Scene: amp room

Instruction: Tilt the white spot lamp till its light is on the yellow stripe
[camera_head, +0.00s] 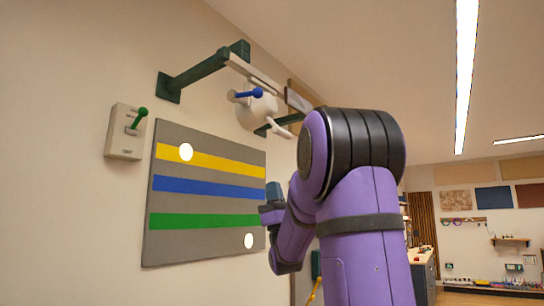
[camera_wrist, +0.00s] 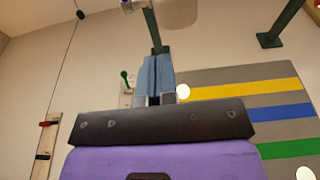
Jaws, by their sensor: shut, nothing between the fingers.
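The white spot lamp (camera_head: 259,109) hangs from a wall-mounted frame at upper middle in the head view, with a blue handle (camera_head: 248,94) on it. A pale rounded body, probably this lamp, is cut off at the top of the wrist view (camera_wrist: 180,12). The yellow stripe (camera_head: 222,163) is the top stripe on the grey wall board. One round light spot (camera_head: 186,152) lies on its left part; another (camera_head: 249,240) lies below the green stripe. I cannot tell which lamp casts which. My gripper (camera_head: 273,191) is shut and empty, below the lamp; it shows in the wrist view (camera_wrist: 156,75).
A dark green bracket (camera_head: 200,74) carries the frame. A white wall box (camera_head: 125,132) with a green lever stands left of the board. The board (camera_head: 165,205) also bears blue and green stripes. A workbench (camera_head: 424,270) stands far right.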

